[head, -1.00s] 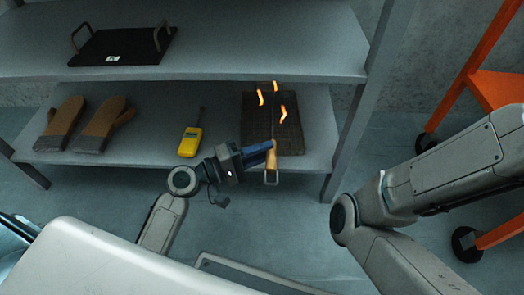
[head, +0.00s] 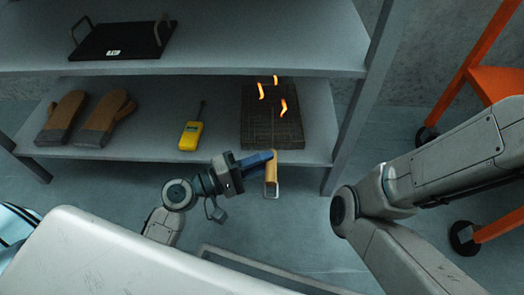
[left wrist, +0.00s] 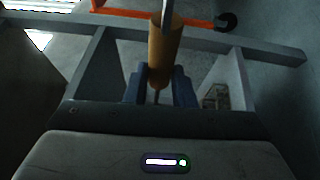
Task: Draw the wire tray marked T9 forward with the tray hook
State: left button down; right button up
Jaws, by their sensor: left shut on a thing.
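A dark wire-mesh tray (head: 254,125) lies on the lower shelf at its right end, with 3 orange curved pieces (head: 283,107) on it. No T9 mark is legible. My left gripper (head: 268,157) is in front of the tray, shut on the tray hook's wooden handle (head: 271,174). In the left wrist view the handle (left wrist: 165,45) stands between the blue fingers (left wrist: 158,88). My right gripper is out of view.
The lower shelf (head: 222,115) also holds a yellow handheld device (head: 190,136) and brown mitts (head: 104,120). A black tray with handles (head: 120,42) lies on the upper shelf (head: 250,35). A grey post (head: 362,110) and an orange frame (head: 490,90) stand right.

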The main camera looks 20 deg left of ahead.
pick_arm(q)
jog(key=s+d, duration=0.1)
jog(key=s, duration=0.5)
jog(key=shift+s+d+b, duration=0.3)
jog(key=shift+d+b, duration=0.05)
jog(key=shift+b, duration=0.05)
jog(key=shift+f, duration=0.1)
